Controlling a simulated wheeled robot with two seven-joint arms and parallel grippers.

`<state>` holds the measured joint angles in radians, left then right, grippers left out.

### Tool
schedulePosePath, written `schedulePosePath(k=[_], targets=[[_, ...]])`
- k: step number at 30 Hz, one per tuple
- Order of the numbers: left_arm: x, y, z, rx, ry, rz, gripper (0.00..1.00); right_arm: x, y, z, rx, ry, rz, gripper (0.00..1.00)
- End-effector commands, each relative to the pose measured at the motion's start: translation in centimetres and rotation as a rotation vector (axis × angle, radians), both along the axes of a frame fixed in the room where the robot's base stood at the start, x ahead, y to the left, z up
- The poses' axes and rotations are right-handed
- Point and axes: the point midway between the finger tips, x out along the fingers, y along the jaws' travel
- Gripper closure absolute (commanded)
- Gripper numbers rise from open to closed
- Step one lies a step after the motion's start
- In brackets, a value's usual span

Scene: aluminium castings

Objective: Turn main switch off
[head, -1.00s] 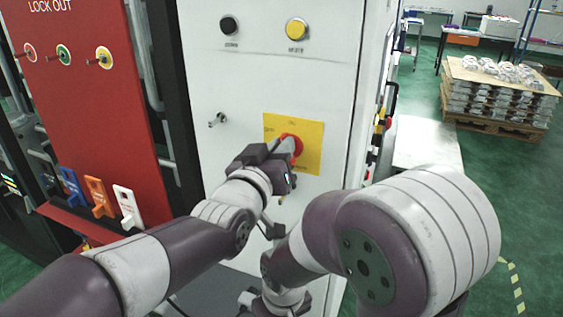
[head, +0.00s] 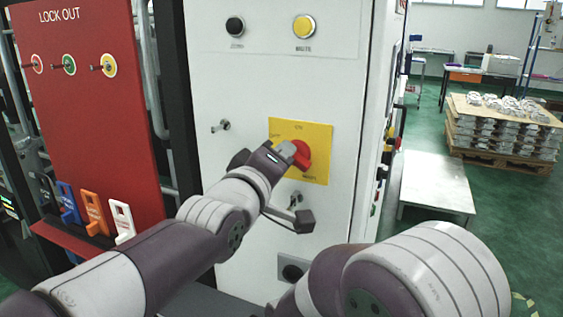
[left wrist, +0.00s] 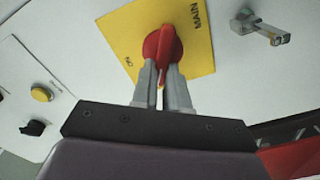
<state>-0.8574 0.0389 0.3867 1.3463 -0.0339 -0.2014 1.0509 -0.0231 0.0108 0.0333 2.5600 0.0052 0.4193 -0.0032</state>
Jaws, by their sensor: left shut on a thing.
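The main switch is a red rotary knob (head: 303,154) on a yellow plate (head: 320,139) on the white cabinet front. My left gripper (head: 287,150) reaches it from the left, its fingers shut on the knob's handle. In the left wrist view the red handle (left wrist: 166,45) lies between the two grey fingertips (left wrist: 163,82). There the ON label is left of it and MAIN is right, and the handle lies crosswise to the line between them. Part of the knob is hidden by the fingers. My right gripper is not seen; only a right arm link shows.
A black button (head: 235,26) and a yellow button (head: 304,26) sit above the plate. A small metal key lock (head: 220,126) is to its left. A red lock-out board (head: 95,130) with tags stands farther left. A low grey table (head: 435,182) is at right.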

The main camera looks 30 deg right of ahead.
Motion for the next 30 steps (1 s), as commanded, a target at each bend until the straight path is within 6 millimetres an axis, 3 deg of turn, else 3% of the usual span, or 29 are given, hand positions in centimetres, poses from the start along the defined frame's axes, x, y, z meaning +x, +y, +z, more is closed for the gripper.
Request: schedulePosePath(k=[19, 20, 21, 30], targets=[[0.06, 0.01, -0.23, -0.028, 0.037, 0.001, 1.0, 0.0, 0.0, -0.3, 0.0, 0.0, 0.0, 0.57], [0.05, 0.0, -0.22, -0.028, 0.037, 0.001, 0.77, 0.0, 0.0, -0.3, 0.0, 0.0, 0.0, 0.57], [0.05, 0.0, -0.22, -0.028, 0.037, 0.001, 0.63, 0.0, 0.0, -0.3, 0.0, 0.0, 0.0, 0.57], [0.0, 0.06, -0.14, -0.029, 0.035, 0.001, 0.61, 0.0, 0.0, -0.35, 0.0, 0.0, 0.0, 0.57]])
